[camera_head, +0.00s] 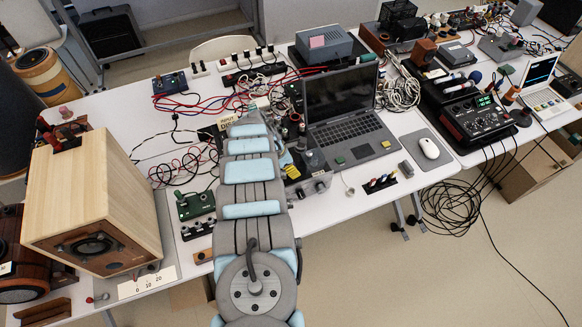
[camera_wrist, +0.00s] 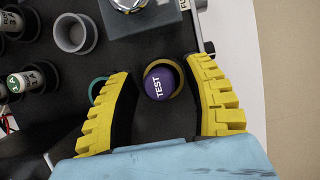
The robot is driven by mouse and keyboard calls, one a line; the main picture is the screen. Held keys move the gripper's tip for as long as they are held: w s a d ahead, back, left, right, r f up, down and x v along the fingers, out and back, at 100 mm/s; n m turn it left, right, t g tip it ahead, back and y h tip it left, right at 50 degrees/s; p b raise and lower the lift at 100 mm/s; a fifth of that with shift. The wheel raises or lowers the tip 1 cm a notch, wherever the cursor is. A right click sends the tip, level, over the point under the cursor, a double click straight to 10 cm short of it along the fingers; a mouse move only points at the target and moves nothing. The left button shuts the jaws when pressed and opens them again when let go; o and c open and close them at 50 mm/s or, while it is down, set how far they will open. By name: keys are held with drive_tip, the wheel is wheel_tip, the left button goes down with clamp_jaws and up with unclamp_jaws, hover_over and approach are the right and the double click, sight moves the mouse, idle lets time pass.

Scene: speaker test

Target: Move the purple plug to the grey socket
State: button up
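In the wrist view the purple plug (camera_wrist: 160,84), marked TEST in white, stands inside a brownish-yellow ring socket. My gripper (camera_wrist: 156,76) is open, with one yellow ribbed finger on each side of the plug and gaps beside it. The right finger is close to the ring, and I cannot tell if they touch. The grey socket (camera_wrist: 76,48) is a round, empty cup at the upper left of the plug.
A teal ring (camera_wrist: 97,88) is partly behind the left finger. Several labelled cylinders (camera_wrist: 32,78) stand at the left. In the head view a laptop (camera_head: 345,110) and a wooden speaker (camera_head: 95,190) flank my arm.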

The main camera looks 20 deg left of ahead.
clamp_jaws()
